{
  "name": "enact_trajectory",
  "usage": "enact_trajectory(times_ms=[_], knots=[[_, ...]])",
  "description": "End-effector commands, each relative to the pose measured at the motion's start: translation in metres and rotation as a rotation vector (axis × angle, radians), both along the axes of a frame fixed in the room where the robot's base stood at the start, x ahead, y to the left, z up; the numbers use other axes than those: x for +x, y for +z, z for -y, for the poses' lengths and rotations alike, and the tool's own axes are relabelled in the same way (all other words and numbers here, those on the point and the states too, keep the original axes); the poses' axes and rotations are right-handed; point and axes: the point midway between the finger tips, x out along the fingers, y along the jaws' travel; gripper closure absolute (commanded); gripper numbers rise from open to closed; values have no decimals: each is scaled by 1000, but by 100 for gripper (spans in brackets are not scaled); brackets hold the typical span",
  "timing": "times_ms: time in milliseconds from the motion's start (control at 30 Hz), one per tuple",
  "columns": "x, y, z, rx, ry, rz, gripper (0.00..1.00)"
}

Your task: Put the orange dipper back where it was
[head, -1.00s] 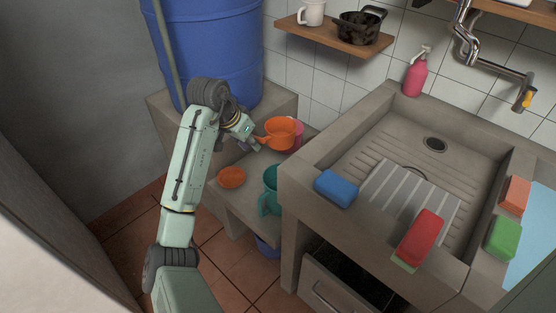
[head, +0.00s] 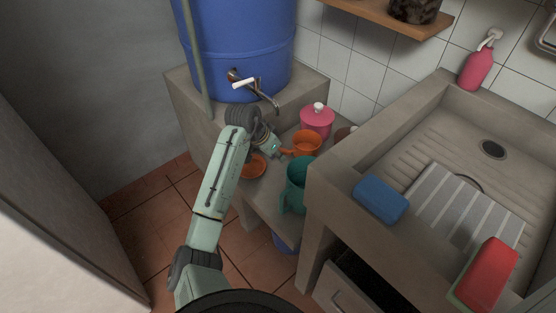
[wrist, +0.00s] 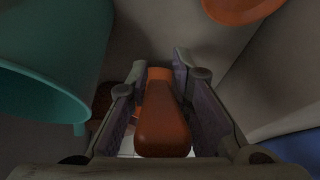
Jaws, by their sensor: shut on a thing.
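The orange dipper (head: 307,142) is a round cup with a short handle. It is over the low concrete shelf between the blue barrel and the sink; I cannot tell whether its base touches the shelf. My gripper (head: 281,150) is shut on its handle. In the wrist view the orange handle (wrist: 163,125) lies between both fingers of my gripper (wrist: 160,110). The cup part is mostly hidden there.
The concrete sink (head: 325,177) edge is close on the right.

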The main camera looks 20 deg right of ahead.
Motion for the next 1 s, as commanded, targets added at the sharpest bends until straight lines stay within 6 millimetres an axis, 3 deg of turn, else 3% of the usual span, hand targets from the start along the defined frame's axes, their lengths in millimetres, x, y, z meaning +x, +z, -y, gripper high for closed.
enact_trajectory(times_ms=[233,600,633,900,1000], knots=[[0,-32,-1,0,2,-2,100],[0,-38,0,-1,1,-2,100],[0,-37,0,0,1,0,78],[0,-37,0,0,1,0,60],[0,-37,0,1,1,-1,60]])
